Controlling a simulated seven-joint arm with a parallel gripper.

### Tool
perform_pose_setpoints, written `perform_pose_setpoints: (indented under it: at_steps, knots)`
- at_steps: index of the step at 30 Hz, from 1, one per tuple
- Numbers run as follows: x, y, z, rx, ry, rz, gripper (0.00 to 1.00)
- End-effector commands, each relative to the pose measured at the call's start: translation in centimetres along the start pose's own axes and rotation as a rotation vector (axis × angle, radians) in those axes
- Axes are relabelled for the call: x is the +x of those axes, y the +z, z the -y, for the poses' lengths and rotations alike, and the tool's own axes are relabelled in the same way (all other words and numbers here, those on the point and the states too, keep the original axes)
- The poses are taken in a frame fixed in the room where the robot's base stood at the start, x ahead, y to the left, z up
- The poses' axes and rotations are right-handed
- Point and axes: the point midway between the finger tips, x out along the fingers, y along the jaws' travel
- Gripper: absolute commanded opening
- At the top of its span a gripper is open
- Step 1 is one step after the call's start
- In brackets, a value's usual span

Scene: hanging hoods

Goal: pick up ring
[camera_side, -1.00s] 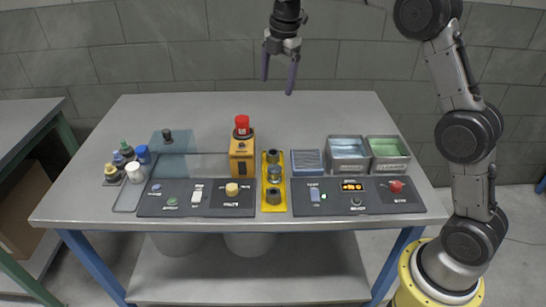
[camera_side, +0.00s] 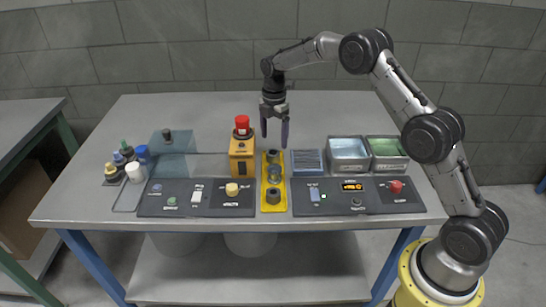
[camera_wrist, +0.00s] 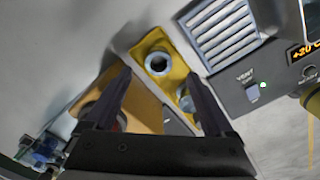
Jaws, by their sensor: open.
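A yellow tray (camera_side: 264,206) on the table holds a few round grey pieces in a row. The back piece (camera_side: 271,156), the middle piece (camera_side: 274,175) and the front piece (camera_side: 273,197) look ring-like; I cannot tell which is the ring. In the wrist view a grey ring-shaped piece (camera_wrist: 158,63) with a dark hole sits in the yellow tray (camera_wrist: 146,43), between and just beyond the fingertips. A second piece (camera_wrist: 184,100) is partly hidden by the right finger. My gripper (camera_side: 274,140) is open, empty and above the tray's back end.
An orange box with a red-topped button (camera_side: 242,127) stands close left of the tray. A grey vented block (camera_side: 307,162) and two open bins (camera_side: 348,150) are to the right. Control panels (camera_side: 222,202) flank the tray. Bottles (camera_side: 126,155) stand left. The table's back is clear.

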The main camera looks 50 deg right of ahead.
Motion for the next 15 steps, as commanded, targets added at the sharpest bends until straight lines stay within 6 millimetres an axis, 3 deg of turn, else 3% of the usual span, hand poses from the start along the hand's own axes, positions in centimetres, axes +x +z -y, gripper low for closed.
perform_pose_setpoints:
  at_steps: [15]
  knots:
    - [5.3, -0.2, -0.2, 0.0, -0.002, 0.0, 0.88]
